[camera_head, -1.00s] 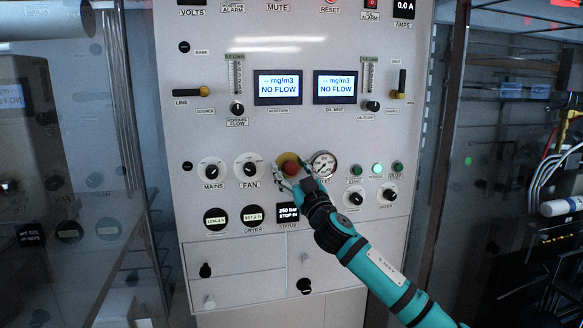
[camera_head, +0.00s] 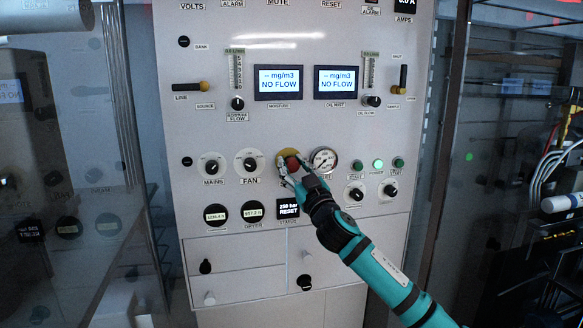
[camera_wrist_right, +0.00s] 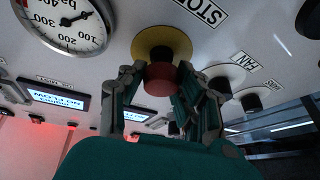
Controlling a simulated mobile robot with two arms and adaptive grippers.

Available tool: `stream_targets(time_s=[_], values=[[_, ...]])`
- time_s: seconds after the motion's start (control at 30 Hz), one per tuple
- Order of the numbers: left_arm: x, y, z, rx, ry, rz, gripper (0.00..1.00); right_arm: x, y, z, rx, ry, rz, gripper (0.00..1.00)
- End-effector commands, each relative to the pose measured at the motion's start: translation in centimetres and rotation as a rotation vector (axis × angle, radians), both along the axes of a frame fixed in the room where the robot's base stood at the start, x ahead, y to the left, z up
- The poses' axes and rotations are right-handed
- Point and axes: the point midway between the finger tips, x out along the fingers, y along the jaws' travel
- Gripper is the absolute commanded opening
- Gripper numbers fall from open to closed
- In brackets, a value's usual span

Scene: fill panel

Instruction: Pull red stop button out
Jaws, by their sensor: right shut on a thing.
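The red stop button (camera_head: 291,163) sits on a yellow round plate (camera_head: 283,156) on the white panel, left of the pressure gauge. In the right wrist view the red button (camera_wrist_right: 161,80) stands out from its yellow plate (camera_wrist_right: 178,38), with a dark stem between them. My right gripper (camera_head: 288,172) is shut on the red button, with one finger on each side of it. It also shows in the right wrist view (camera_wrist_right: 155,92). My left gripper is not in view.
The pressure gauge (camera_head: 323,160) is close to the right of the button. The FAN knob (camera_head: 249,163) and MAINS knob (camera_head: 211,166) are to the left. Green lights (camera_head: 378,164) and two dark knobs are further right. Two NO FLOW screens (camera_head: 278,82) are above.

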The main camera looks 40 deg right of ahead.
Motion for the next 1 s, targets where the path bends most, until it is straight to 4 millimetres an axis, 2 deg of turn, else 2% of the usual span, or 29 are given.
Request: stream_targets(time_s=[0.2,0.23,0.4,0.77,0.87,1.0], values=[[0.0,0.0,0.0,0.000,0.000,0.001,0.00,0.1,0.2,-0.2,-0.001,0.004,0.004,0.00],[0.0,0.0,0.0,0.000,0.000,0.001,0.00,0.1,0.2,-0.2,-0.002,0.004,0.004,0.35],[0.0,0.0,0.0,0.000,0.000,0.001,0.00,0.1,0.2,-0.2,-0.001,0.004,0.004,0.57],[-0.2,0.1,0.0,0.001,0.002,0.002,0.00,-0.3,0.3,-0.4,0.000,0.005,0.004,0.57],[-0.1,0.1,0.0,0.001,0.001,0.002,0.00,-1.3,0.6,-0.9,0.000,0.005,0.005,0.57],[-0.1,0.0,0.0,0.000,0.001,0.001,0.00,-3.6,1.3,-1.9,0.003,0.006,0.005,0.57]])
